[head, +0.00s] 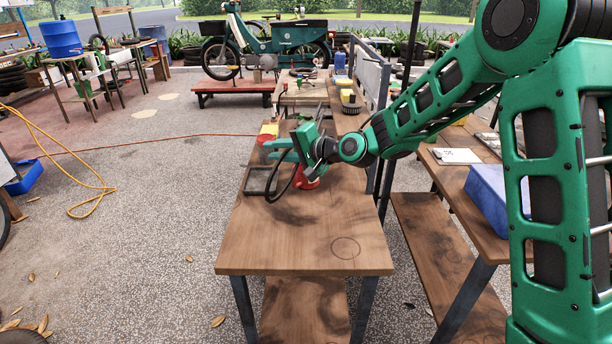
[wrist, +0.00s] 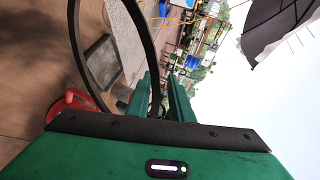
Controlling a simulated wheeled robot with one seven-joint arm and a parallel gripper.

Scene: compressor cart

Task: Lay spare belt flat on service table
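The spare belt is a thin black loop (wrist: 151,52) that hangs at my gripper; in the head view its dark curve (head: 291,186) drops beside the fingers toward the table. My gripper (head: 274,150) is above the far part of the wooden service table (head: 290,240), pointing left. In the wrist view one strand of the belt runs between the two green fingers (wrist: 165,92), which appear closed on it. The belt's loop stands on edge, not flat. Part of it is hidden behind the gripper.
A dark square tray (head: 249,181) lies on the table at the left edge. A red container (head: 305,179) stands below my gripper, another red item (head: 265,138) behind. The near half of the table is clear, with a drawn ring (head: 345,248). A side bench with a blue box (head: 487,192) is right.

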